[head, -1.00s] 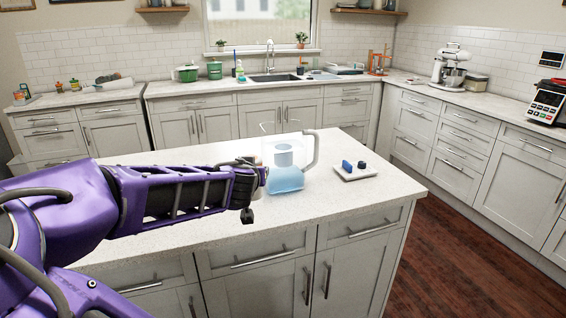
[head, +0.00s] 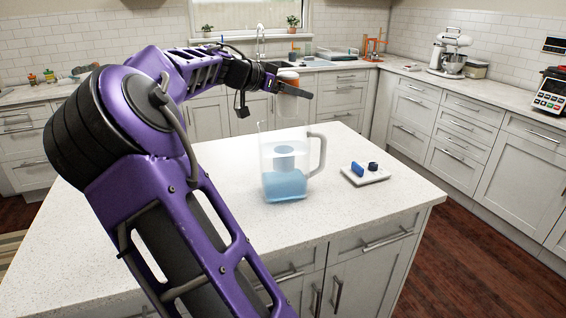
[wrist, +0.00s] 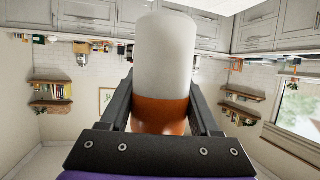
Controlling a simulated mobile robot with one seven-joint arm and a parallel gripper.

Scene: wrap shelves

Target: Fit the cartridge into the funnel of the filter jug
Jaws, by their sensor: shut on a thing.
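The cartridge (head: 289,76) is held by my gripper (head: 291,88), raised above and behind the jug in the head view. In the wrist view the cartridge (wrist: 165,55) is a white cylinder with an orange band at one end, and the two dark fingers close on its sides near that band. The filter jug (head: 269,160) is clear with a pale handle on its right and blue water in its lower part. It stands upright on the island. The funnel (head: 285,150) shows as a bluish insert inside the jug. The cartridge is apart from the jug and funnel.
A white tray (head: 350,178) with a blue piece (head: 357,169) and a small dark piece (head: 373,166) lies right of the jug. The pale island top (head: 220,215) is otherwise largely clear. Cabinets and counters line the walls behind.

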